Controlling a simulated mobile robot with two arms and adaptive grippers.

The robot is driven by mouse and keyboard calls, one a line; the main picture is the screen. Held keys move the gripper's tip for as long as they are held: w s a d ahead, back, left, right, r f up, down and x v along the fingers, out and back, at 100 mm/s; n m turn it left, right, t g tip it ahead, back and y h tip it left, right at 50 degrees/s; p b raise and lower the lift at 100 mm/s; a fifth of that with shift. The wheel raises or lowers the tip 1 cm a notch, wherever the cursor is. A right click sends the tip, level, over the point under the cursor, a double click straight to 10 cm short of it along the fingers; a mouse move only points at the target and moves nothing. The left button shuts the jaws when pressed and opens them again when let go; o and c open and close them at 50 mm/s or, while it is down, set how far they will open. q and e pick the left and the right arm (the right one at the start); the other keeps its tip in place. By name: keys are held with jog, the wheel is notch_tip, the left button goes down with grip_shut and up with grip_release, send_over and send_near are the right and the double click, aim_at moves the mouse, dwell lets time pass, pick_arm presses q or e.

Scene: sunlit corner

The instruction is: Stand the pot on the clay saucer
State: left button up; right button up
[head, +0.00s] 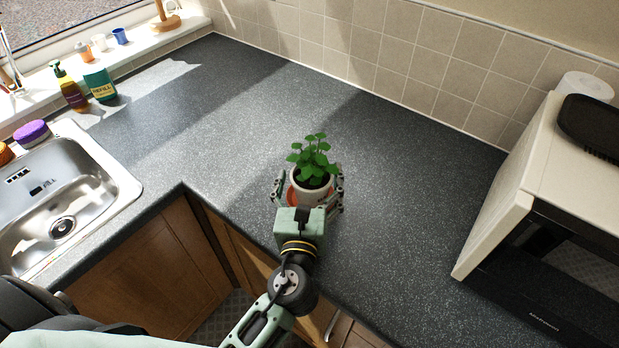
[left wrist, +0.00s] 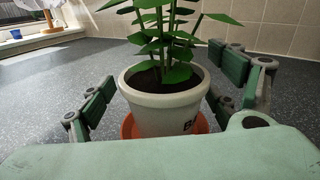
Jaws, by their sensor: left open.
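A white pot (head: 310,190) with a leafy green plant stands upright on an orange clay saucer (head: 291,197) on the dark countertop. In the left wrist view the pot (left wrist: 165,107) appears to rest on the saucer (left wrist: 127,127), whose rim shows on both sides of its base. My left gripper (head: 309,187) is open, with one finger on each side of the pot. In the left wrist view the fingers (left wrist: 165,85) show gaps to the pot. The pot's lower front is partly hidden by my gripper. My right gripper is not in view.
A metal sink (head: 75,205) lies at the left, with bottles (head: 100,82) near the window sill. A microwave (head: 530,215) stands at the right. The tiled wall (head: 400,50) bounds the counter at the back. The counter around the pot is clear.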

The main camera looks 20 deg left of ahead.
pick_arm(q)
jog(key=shift+r, duration=0.3)
jog(key=b+v, duration=0.1)
jog(key=v, duration=0.2)
jog(key=b+v, duration=0.1)
jog(key=v, duration=0.3)
jog(key=b+v, duration=0.1)
jog(key=v, duration=0.2)
jog(key=shift+s+f, duration=0.3)
jog(key=shift+s+d+r, duration=0.1)
jog(key=shift+s+r, duration=0.1)
jog(key=shift+s, duration=0.5)
jog(key=shift+f, duration=0.1)
